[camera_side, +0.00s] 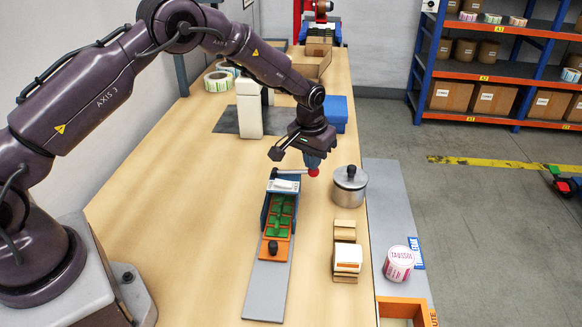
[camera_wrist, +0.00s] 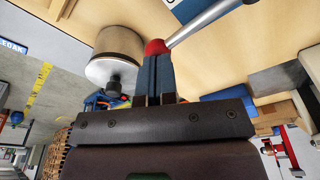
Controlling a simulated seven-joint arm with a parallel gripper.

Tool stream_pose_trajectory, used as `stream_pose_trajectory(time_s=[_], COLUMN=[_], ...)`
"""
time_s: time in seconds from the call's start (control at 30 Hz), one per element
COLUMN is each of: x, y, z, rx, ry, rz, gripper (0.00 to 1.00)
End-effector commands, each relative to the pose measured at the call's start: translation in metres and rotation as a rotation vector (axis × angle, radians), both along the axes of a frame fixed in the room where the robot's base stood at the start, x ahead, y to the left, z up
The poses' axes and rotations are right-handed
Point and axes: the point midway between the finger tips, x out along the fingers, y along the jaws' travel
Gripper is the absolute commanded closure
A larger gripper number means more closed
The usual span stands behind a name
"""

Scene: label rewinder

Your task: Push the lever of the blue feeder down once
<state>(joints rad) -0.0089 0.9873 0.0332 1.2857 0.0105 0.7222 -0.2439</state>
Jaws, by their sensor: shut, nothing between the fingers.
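The blue feeder (camera_side: 265,207) stands on the bench, with green pieces on an orange bed in its channel. Its lever (camera_side: 290,171) is a metal rod sticking out to the right from the feeder's far end, roughly level, with a red knob (camera_side: 313,172) at its tip. My gripper (camera_side: 313,161) is shut and empty, pointing down directly above the knob. In the wrist view, the shut fingertips (camera_wrist: 154,58) meet the outline of the red knob (camera_wrist: 156,47), and the rod (camera_wrist: 205,22) runs to the upper right. I cannot tell whether they touch. The feeder body is mostly out of the wrist view.
A steel pot (camera_side: 349,190) with a black knob stands close to the right of my gripper. Small cardboard boxes (camera_side: 346,250) lie nearer the front. A blue box (camera_side: 338,113) and a white upright block (camera_side: 249,110) are behind. Bare bench lies left of the feeder.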

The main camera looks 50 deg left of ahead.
Motion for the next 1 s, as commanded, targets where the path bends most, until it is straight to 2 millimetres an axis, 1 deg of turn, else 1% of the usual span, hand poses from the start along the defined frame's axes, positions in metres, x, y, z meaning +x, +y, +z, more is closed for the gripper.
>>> stream_pose_trajectory(time_s=[0.2,0.53,1.0], x=[-0.001,0.000,0.000], y=[0.001,0.001,0.000], z=[-0.009,-0.007,0.024], rx=[0.001,0.001,0.000], ry=[0.003,0.001,0.000], rz=[0.000,0.000,0.000], gripper=[1.00,1.00,1.00])
